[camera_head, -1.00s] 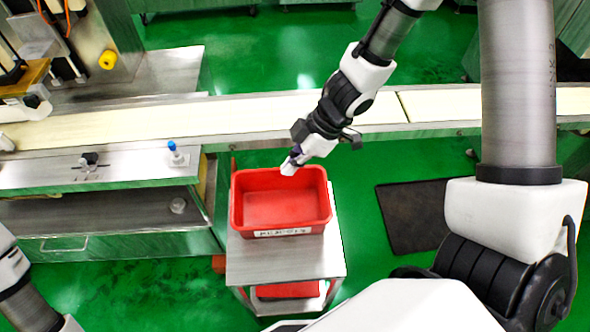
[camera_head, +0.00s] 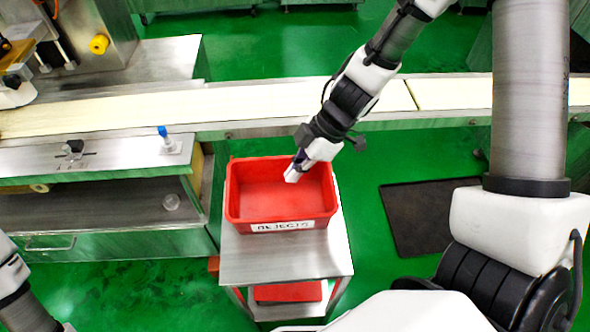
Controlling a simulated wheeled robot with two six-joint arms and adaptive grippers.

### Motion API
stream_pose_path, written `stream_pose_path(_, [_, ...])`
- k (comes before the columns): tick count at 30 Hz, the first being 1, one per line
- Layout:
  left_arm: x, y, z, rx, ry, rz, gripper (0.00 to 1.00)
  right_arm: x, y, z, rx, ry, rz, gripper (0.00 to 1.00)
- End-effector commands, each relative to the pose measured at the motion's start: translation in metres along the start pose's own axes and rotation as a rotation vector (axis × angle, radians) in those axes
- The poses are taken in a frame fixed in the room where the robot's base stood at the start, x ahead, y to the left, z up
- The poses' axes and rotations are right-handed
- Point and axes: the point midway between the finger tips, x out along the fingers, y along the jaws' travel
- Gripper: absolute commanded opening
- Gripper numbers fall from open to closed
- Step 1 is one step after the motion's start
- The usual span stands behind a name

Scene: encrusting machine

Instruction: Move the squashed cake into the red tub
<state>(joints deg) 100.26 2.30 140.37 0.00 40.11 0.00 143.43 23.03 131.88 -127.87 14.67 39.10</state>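The red tub (camera_head: 247,211) stands on a small steel cart, with a white label on its near side. Its visible inside looks empty. My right gripper (camera_head: 293,173) points down over the far part of the tub, its tips overlapping the tub's interior in the picture.
A pale conveyor belt (camera_head: 240,103) runs across behind the tub. A steel bench (camera_head: 110,160) with a blue-topped fitting (camera_head: 163,132) stands to the left. The cart (camera_head: 285,262) has another red item on its lower shelf. A dark mat (camera_head: 415,215) lies on the green floor at right.

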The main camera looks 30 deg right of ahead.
Motion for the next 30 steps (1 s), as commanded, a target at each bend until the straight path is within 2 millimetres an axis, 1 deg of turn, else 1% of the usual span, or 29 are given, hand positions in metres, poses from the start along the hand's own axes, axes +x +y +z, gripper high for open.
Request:
stream_pose_path(2, [-0.001,0.000,0.000,0.000,0.000,0.000,0.47,-0.001,0.000,0.000,0.000,0.000,0.000,0.00])
stream_pose_path(3, [-0.001,0.000,0.000,0.000,0.000,0.000,0.47,-0.001,0.000,0.000,0.000,0.000,0.000,0.09])
stream_pose_path(4, [-0.001,0.000,0.000,0.000,0.000,0.000,0.47,-0.001,0.000,0.000,0.000,0.000,0.000,0.19])
stream_pose_path(5, [-0.001,0.000,0.000,0.000,0.000,0.000,0.47,-0.001,0.000,0.000,0.000,0.000,0.000,0.27])
stream_pose_path(13, [-0.001,0.000,0.000,0.000,0.000,0.000,0.47,0.000,0.000,0.000,0.000,0.000,0.000,0.27])
stream_pose_path(17, [-0.001,0.000,0.000,0.000,0.000,0.000,0.47,-0.005,0.001,-0.004,-0.002,0.002,0.002,0.27])
stream_pose_path(20, [-0.001,0.000,0.000,0.000,0.000,0.000,0.47,-0.015,0.001,-0.010,-0.004,0.003,0.004,0.27])
stream_pose_path(22, [-0.001,0.000,0.000,0.000,0.000,0.000,0.47,-0.026,0.001,-0.015,-0.004,0.001,0.005,0.27])
stream_pose_path(27, [-0.001,0.000,0.000,0.000,0.000,0.000,0.47,-0.061,0.002,-0.035,-0.008,0.002,0.006,0.27])
stream_pose_path(30, [0.000,0.000,0.000,0.000,0.000,0.000,0.47,-0.076,0.001,-0.044,-0.004,0.001,0.004,0.27])
